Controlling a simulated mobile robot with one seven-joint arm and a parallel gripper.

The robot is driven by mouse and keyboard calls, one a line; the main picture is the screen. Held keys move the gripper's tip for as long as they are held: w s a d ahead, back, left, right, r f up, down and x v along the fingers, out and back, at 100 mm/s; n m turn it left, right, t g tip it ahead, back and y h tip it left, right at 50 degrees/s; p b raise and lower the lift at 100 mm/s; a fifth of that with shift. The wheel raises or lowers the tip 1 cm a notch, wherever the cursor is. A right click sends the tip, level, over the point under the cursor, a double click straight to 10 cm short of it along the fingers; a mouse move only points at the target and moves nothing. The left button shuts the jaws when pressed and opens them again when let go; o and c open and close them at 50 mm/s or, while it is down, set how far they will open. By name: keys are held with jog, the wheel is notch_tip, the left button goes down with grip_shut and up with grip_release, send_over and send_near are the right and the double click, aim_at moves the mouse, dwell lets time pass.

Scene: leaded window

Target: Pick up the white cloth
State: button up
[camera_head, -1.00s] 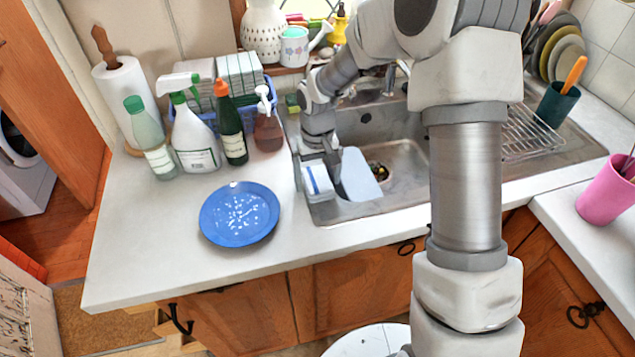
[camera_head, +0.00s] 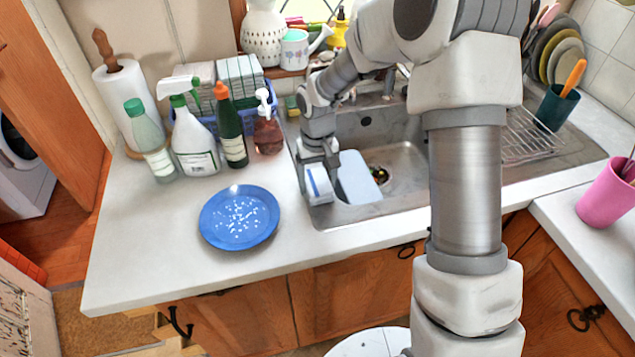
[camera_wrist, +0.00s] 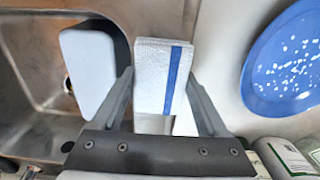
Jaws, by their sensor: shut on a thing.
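The white cloth (camera_head: 318,184) is folded, with a blue stripe, and shows at the left rim of the sink. My gripper (camera_head: 317,168) is over it, pointing down. In the wrist view the cloth (camera_wrist: 160,78) lies between the two fingers of my gripper (camera_wrist: 158,88), which are shut on it. The cloth stays folded. Whether it touches the sink rim below is hard to tell.
A blue plate (camera_head: 239,217) with white specks lies on the counter to the left. A pale board-like thing (camera_head: 358,178) stands in the sink (camera_head: 405,160). Bottles, including a white spray bottle (camera_head: 195,145), stand behind the plate. The front counter (camera_head: 150,262) is clear.

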aim_at(319, 182)
jog(key=r, duration=0.4)
jog(key=shift+s+d+r, duration=0.1)
jog(key=shift+s+r, duration=0.1)
jog(key=shift+r, duration=0.05)
jog(key=s+d+r, duration=0.4)
jog(key=s+r, duration=0.2)
jog(key=s, duration=0.4)
jog(key=shift+s+d+r, duration=0.15)
jog(key=shift+d+r, duration=0.05)
jog(key=shift+d, duration=0.1)
